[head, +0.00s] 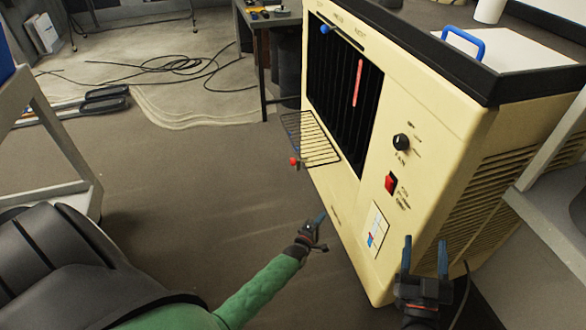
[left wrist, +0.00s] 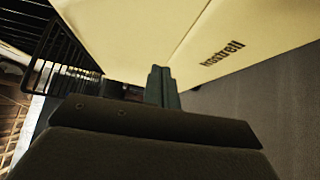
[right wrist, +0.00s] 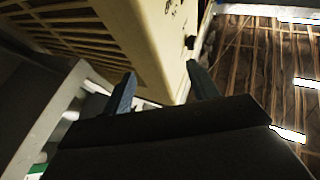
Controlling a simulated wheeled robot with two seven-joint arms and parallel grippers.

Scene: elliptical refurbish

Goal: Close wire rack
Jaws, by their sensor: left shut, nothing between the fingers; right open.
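The wire rack (head: 312,139) is a dark grid panel that sticks out, lowered, from the bottom of the opening in a cream appliance (head: 343,190). A red knob (head: 294,161) is at its front edge. My left gripper (head: 321,219) is shut and empty, below and in front of the rack, close to the appliance's lower front. In the left wrist view its fingers (left wrist: 162,84) are together, and the rack (left wrist: 62,52) shows at the upper left. My right gripper (head: 425,256) is open and empty in front of the appliance's lower right corner, with its fingers apart in the right wrist view (right wrist: 160,88).
The appliance front has a black knob (head: 401,142) and a red switch (head: 391,183). A grey cart (head: 75,160) stands at the left, and a grey frame (head: 550,190) is close at the right. Cables (head: 180,68) lie on the floor behind. The floor left of the rack is clear.

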